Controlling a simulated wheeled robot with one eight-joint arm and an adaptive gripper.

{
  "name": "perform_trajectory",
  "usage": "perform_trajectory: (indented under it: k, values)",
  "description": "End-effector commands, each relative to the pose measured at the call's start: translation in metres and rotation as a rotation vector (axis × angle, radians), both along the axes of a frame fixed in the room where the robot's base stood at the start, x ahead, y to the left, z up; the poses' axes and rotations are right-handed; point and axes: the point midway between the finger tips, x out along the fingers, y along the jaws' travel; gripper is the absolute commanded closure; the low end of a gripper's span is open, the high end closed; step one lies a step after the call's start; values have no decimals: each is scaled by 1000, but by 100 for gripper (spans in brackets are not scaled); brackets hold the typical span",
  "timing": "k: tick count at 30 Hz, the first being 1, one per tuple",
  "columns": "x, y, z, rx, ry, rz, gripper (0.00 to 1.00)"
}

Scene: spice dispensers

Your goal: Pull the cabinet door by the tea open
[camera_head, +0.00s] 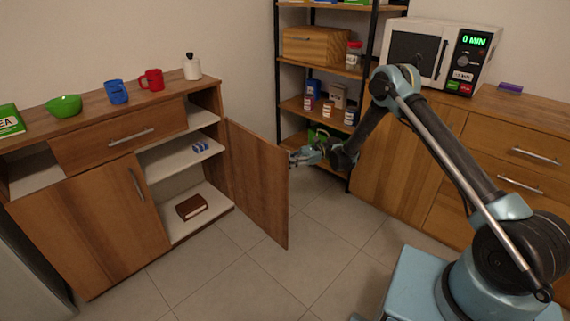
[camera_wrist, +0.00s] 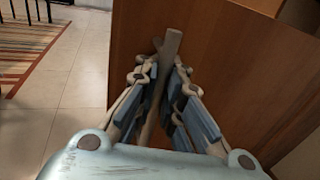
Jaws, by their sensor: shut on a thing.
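The wooden cabinet (camera_head: 105,158) with the green tea box (camera_head: 10,122) on top stands at the left. Its right door (camera_head: 256,180) is swung wide open, showing white shelves inside; its left door (camera_head: 95,225) is shut. My gripper (camera_head: 298,157) is at the free edge of the open door, on its outer side. In the wrist view, my gripper (camera_wrist: 165,92) is shut on the door handle (camera_wrist: 168,50), a bar between the fingers, with the brown door panel (camera_wrist: 240,75) behind it. The handle is hidden in the head view.
A green bowl (camera_head: 64,105), blue mug (camera_head: 116,92), red mug (camera_head: 152,80) and white jar (camera_head: 192,67) stand on the cabinet. A brown book (camera_head: 191,207) lies inside. A shelf rack (camera_head: 296,104) stands behind the door. The tiled floor (camera_head: 225,275) in front is clear.

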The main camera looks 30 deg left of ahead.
Motion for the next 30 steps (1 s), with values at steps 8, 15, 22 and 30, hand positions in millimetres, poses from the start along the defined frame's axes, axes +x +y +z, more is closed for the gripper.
perform_trajectory:
  k: [8, 15, 22, 30]
  values:
    - [-1, -5, -2, -2, -2, 8, 83]
    - [0, -5, -2, -2, -2, 7, 83]
    - [22, -16, -2, -2, -1, 4, 83]
    - [68, -42, -2, -2, -1, 4, 83]
